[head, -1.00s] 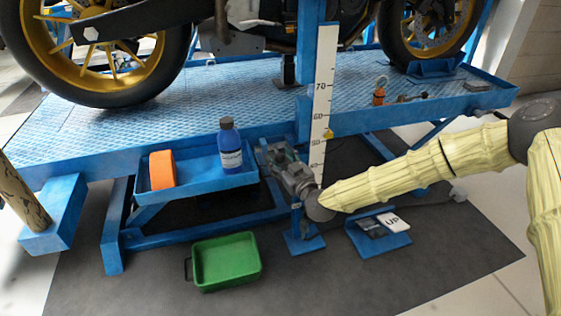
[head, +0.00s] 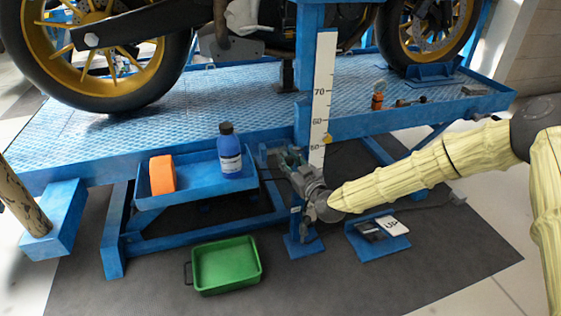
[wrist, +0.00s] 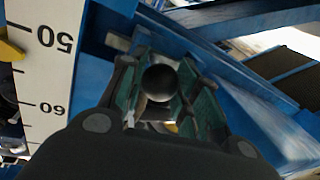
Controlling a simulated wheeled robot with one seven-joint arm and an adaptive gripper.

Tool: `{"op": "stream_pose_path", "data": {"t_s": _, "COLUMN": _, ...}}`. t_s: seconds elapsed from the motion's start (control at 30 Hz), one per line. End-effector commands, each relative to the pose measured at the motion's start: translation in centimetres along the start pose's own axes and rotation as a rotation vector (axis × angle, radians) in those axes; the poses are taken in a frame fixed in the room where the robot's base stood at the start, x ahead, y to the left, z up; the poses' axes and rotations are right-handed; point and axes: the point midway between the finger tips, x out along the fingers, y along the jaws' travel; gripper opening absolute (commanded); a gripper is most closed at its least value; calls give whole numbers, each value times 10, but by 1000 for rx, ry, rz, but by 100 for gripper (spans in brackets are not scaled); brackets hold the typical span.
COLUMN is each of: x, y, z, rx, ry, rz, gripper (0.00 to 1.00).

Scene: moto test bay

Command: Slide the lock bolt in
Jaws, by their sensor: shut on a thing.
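My gripper (head: 280,158) reaches in from the right to the blue post below the lift platform. In the wrist view its two green-lined fingers (wrist: 163,95) are closed around a dark round knob (wrist: 160,83), which is the lock bolt's end as far as I can see. The bolt's shaft and its hole are hidden behind the knob and the fingers. In the head view my gripper and wrist cover the bolt.
A white height scale (head: 324,95) with a yellow pointer (head: 327,139) stands beside the post. A blue tray holds an orange roll (head: 162,174) and a blue bottle (head: 229,150). A green bin (head: 226,264) and a pedal unit marked UP (head: 394,226) are on the floor.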

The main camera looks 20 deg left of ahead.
Motion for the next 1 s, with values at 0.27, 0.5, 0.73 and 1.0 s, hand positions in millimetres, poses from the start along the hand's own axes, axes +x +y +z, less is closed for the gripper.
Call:
{"op": "stream_pose_path", "data": {"t_s": 0.27, "x": -5, "y": 23, "z": 4, "rx": 1, "ry": -1, "rz": 3, "gripper": 0}}
{"op": "stream_pose_path", "data": {"t_s": 0.5, "x": -6, "y": 26, "z": 5, "rx": 0, "ry": -1, "rz": 8, "gripper": 40}}
{"op": "stream_pose_path", "data": {"t_s": 0.73, "x": -4, "y": 22, "z": 4, "rx": 1, "ry": 0, "rz": 1, "gripper": 54}}
{"op": "stream_pose_path", "data": {"t_s": 1.0, "x": -9, "y": 20, "z": 4, "rx": 1, "ry": 1, "rz": -1, "gripper": 54}}
